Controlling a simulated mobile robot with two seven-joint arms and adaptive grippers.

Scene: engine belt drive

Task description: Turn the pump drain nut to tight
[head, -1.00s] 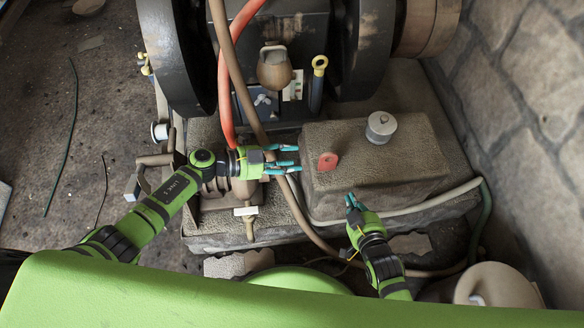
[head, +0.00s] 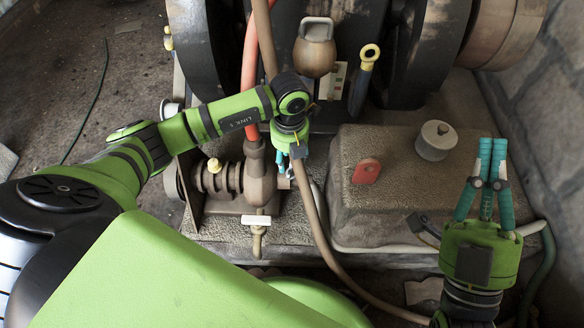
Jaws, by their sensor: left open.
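The brown pump (head: 262,178) stands left of centre in the head view. A yellow-topped fitting (head: 213,165) sits on its left part. A brass fitting with a hanging stem (head: 258,240) is below it, under a small white tag (head: 256,220). I cannot tell for sure which of these is the drain nut. My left gripper (head: 284,164) is open, pointing down just right of the pump body; its fingers are partly hidden by its own wrist. My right gripper (head: 491,148) is at the right, fingers pointing up the picture, away from the pump, with nothing visible in it.
A stone-like block (head: 390,205) with a red tab (head: 366,171) and a grey knob (head: 436,140) stands right of the pump. A brown hose (head: 312,215) runs down between them. Dark wheels (head: 400,50) stand behind. A stone wall (head: 555,110) closes the right side.

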